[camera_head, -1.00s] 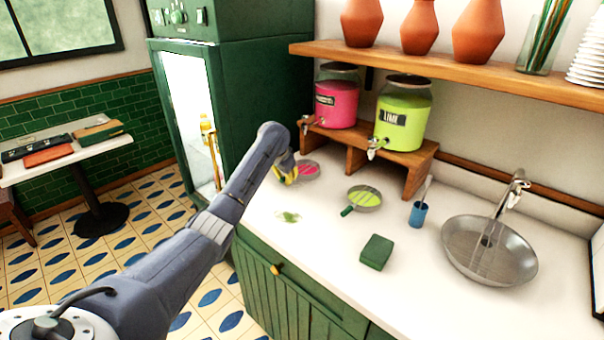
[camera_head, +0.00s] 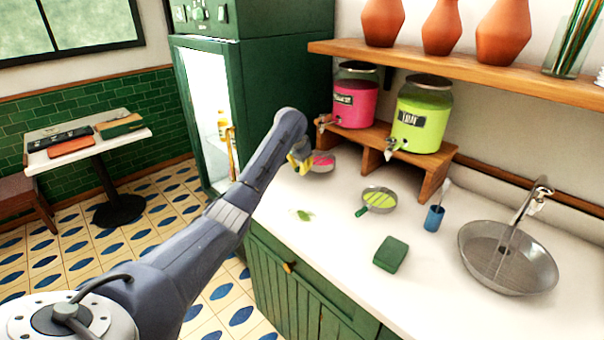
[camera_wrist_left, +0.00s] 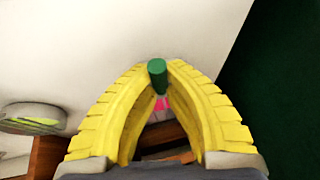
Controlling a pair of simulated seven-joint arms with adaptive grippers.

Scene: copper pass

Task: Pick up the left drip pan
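The left drip pan (camera_head: 321,162), a round grey pan with pink liquid, is in the head view below the pink dispenser. It appears slightly above the counter. My left gripper (camera_head: 298,163) has yellow ribbed fingers at the pan's left side. In the left wrist view the fingertips (camera_wrist_left: 158,66) close on both sides of a green handle (camera_wrist_left: 157,76). Most of the pan is hidden there behind the fingers. The other drip pan (camera_head: 380,199), with lime liquid and a green handle, rests on the counter. My right gripper is not in view.
The pink dispenser (camera_head: 356,98) and lime dispenser (camera_head: 421,117) stand on a wooden stand (camera_head: 436,172) behind the pans. A green sponge (camera_head: 390,254), a blue cup with a brush (camera_head: 434,218) and a sink (camera_head: 507,262) are to the right. An open green fridge (camera_head: 265,105) is at left.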

